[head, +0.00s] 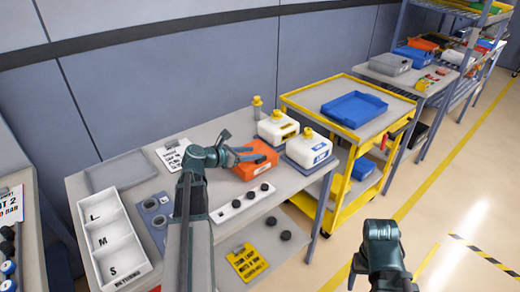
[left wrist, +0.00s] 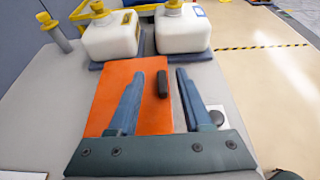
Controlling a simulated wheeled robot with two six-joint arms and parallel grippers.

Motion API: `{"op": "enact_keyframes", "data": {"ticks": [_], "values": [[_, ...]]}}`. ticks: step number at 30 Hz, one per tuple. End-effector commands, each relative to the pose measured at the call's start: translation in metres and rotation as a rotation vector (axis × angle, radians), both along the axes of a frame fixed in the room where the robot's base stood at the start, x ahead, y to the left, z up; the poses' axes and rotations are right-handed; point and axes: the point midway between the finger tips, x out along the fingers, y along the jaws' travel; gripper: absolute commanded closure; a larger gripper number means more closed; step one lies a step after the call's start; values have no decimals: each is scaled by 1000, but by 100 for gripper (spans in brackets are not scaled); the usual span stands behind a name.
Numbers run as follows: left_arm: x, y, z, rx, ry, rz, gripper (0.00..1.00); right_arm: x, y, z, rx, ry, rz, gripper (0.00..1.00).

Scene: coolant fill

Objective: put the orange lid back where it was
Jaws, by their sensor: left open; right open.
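The orange lid (head: 262,170) is at the back right of the grey table, in front of the white jugs. In the left wrist view, its flat orange top (left wrist: 110,88) carries a dark upright handle (left wrist: 163,83). I cannot tell whether it covers a container. My left gripper (head: 243,154) is open over it. In the left wrist view, its blue fingers (left wrist: 161,76) stand on either side of the handle, which looks nearer the right finger; contact is not visible. My right gripper (head: 382,283) is open and empty, low over the floor at the right.
Two white jugs with yellow caps (head: 308,147) stand just behind the lid. A white strip with black caps (head: 243,203) lies in front. A white tray marked L, M, S (head: 118,240), a clipboard (head: 172,153) and a yellow card (head: 247,262) are nearby. A yellow cart (head: 345,160) stands right.

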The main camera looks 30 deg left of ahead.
Motion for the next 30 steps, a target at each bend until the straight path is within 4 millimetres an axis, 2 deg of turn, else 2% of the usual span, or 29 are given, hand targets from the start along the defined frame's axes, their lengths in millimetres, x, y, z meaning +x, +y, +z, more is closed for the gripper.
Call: {"op": "enact_keyframes", "data": {"ticks": [1,3,9,15,24,27,29,30], "values": [[-12,4,8,0,0,4,51,0,0,8,0,0,0,31],[-24,8,13,1,0,3,51,0,0,13,0,0,0,31],[-48,20,22,1,1,2,51,0,0,22,0,0,0,31],[-59,24,25,1,0,1,51,0,0,25,0,0,0,31],[-59,25,25,1,1,-1,51,0,0,25,0,0,0,31],[-57,15,22,28,5,-30,51,0,0,25,0,0,0,31],[-54,-3,15,84,14,-88,51,0,0,25,0,0,0,31],[-52,-21,9,140,22,-148,51,0,0,25,0,0,0,31]]}}
